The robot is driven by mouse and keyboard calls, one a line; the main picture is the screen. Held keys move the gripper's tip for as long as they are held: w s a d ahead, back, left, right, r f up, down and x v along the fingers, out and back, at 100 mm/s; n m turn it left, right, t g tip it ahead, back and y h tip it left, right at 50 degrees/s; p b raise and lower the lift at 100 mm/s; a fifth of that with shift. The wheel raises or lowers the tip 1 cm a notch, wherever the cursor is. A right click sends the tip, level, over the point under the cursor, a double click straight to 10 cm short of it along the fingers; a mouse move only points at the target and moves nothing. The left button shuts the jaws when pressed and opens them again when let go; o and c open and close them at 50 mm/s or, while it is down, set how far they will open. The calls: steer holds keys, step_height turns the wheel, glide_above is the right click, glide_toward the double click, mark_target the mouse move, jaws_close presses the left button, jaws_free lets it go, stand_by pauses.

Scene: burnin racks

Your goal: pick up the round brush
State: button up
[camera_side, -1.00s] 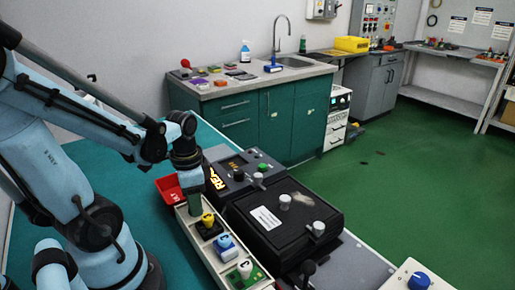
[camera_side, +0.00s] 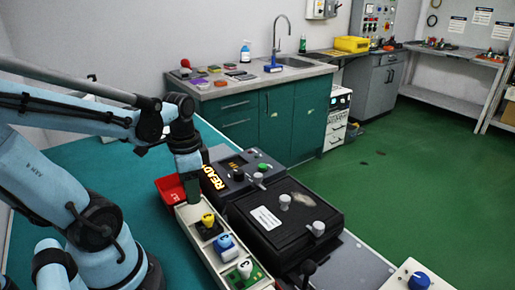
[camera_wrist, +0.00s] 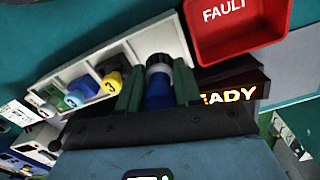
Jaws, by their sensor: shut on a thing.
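My gripper (camera_side: 192,195) is above the far end of the long off-white tray (camera_side: 207,262), beside the red bin. In the wrist view its green fingers (camera_wrist: 158,78) are shut on an upright thing with a blue body and a dark, ringed round end, which I take to be the round brush (camera_wrist: 158,98). In the side view the brush is hidden by the fingers. The tray's other compartments hold a yellow-topped piece (camera_side: 208,221), a blue piece (camera_side: 224,244) and a white-topped piece on a green base (camera_side: 245,269).
The red bin (camera_wrist: 239,40) marked FAULT stands beside the tray's far end. A black console with a lit READY sign (camera_side: 215,172) and a black box with knobs (camera_side: 285,225) stand along the tray's right side. The teal bench left of the tray is mostly clear.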

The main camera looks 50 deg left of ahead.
steer(key=s+d+r, duration=0.1)
steer(key=d+r, duration=0.6)
steer(key=d, duration=0.4)
steer(key=r, duration=0.1)
glide_above(289, 189)
steer(key=shift+d+f, duration=0.15)
steer(key=shift+f, duration=3.5)
steer(key=shift+d, duration=3.8)
steer(key=shift+a, duration=3.9)
step_height(289, 189, up, 8)
